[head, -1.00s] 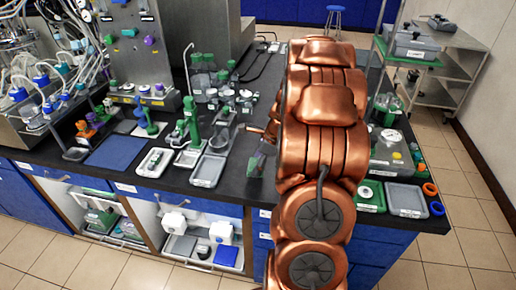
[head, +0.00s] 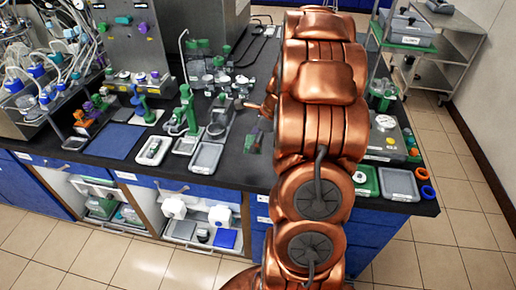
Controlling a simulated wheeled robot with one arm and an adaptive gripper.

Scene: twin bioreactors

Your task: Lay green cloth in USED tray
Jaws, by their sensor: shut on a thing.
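My copper arm stands in front of the bench and covers much of my gripper (head: 256,136). Its dark end shows left of the arm, above the bench top. It is shut on a small green piece, the green cloth (head: 262,124), mostly hidden. One empty grey tray (head: 207,158) lies at the front edge, left of the gripper. Another grey tray (head: 399,186) lies at the right front corner. Their labels are too small to read, so I cannot tell which is the USED tray.
A blue mat (head: 115,141), a white tray (head: 153,150) and green-topped stands crowd the bench on the left. Orange and blue rings (head: 425,182) lie by the right edge. Dark bench top between tray and gripper is clear. A metal cart (head: 440,60) stands behind right.

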